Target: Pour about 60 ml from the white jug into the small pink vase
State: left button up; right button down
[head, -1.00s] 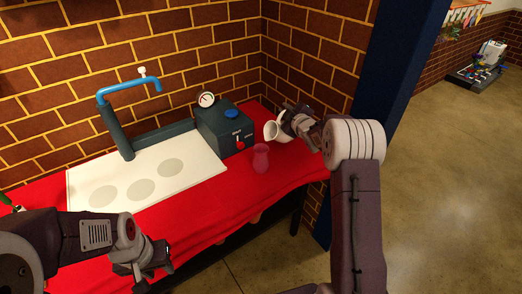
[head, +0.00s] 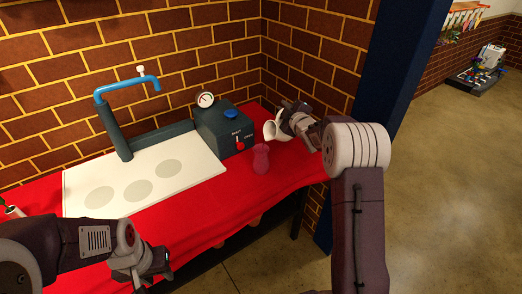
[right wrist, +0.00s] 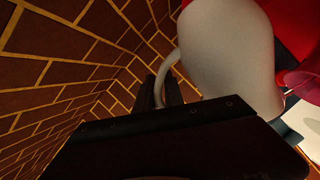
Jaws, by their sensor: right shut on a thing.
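The white jug (head: 271,131) is tipped, its mouth facing left, just above and right of the small pink vase (head: 261,159). The vase is see-through and stands upright on the red cloth. My right gripper (head: 286,124) is shut on the jug's handle, which the right wrist view shows between the fingers (right wrist: 163,92). The jug's body (right wrist: 228,50) fills the middle of that view, with the pink vase (right wrist: 301,80) at its right edge. A thin pale streak shows between them; I cannot tell whether it is water. My left gripper (head: 150,266) is low at the front left, away from both.
A red cloth (head: 205,217) covers the table. A white board (head: 80,182) with grey round spots lies under a blue tap (head: 128,84). A dark green box (head: 224,128) with a gauge stands behind the vase. A brick wall (head: 205,45) closes the back.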

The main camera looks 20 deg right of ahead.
jog(key=shift+s+a+r+n+b, duration=0.15)
jog(key=shift+a+r+n+b, duration=0.3)
jog(key=shift+b, duration=0.85)
dwell(0.6)
jog(key=shift+r+b, duration=0.15)
jog(key=shift+b, duration=0.15)
jog(key=shift+s+a+r+n+t+b, duration=0.15)
jog(key=shift+a+n+t+b, duration=0.15)
jog(key=shift+b, duration=0.3)
